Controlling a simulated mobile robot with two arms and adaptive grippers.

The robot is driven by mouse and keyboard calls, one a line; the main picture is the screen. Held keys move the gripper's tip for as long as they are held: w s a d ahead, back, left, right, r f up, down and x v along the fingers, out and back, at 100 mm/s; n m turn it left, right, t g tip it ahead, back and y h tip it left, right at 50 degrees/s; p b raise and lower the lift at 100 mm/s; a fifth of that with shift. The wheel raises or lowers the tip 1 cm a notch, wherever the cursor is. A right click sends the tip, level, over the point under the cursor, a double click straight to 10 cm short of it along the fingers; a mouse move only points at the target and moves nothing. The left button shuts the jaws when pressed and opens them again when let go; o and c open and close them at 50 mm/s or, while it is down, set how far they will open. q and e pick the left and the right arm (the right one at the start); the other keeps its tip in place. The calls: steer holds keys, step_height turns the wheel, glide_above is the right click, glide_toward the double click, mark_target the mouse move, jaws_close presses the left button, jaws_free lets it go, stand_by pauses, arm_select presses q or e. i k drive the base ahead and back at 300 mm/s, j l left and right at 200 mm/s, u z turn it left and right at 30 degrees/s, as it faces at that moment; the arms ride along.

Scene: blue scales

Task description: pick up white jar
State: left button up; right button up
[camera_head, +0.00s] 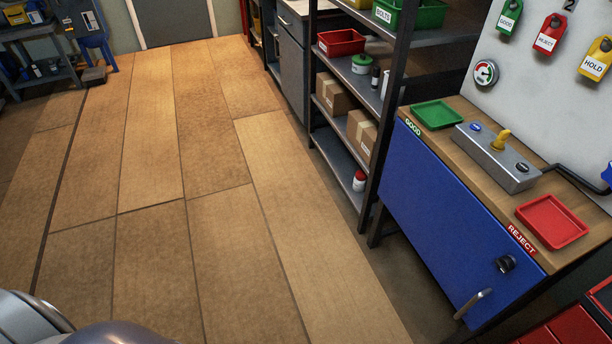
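A white jar with a red lid (359,182) stands upright on the lowest visible shelf of the dark rack, near its right end. A second white container with a green lid (362,65) stands on a higher shelf of the same rack. A white cylinder (385,84) is beside it, partly hidden by the rack post. Neither of my grippers is in view; only rounded grey parts of my own body show at the bottom left.
The rack (338,150) also holds a red bin (341,42) and cardboard boxes (361,131). A blue cabinet (440,215) with a green tray (437,114) and a red tray (551,221) stands right of it. The wooden floor (225,200) left of the rack is clear.

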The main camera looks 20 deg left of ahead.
mark_target(358, 186)
steer(key=u, duration=0.2)
steer(key=i+j+z, duration=0.15)
steer(key=z, duration=0.3)
steer(key=i+j+z, duration=0.15)
steer(key=z, duration=0.3)
steer(key=i+j+z, duration=0.1)
steer(key=j+z, duration=0.2)
steer(key=z, duration=0.15)
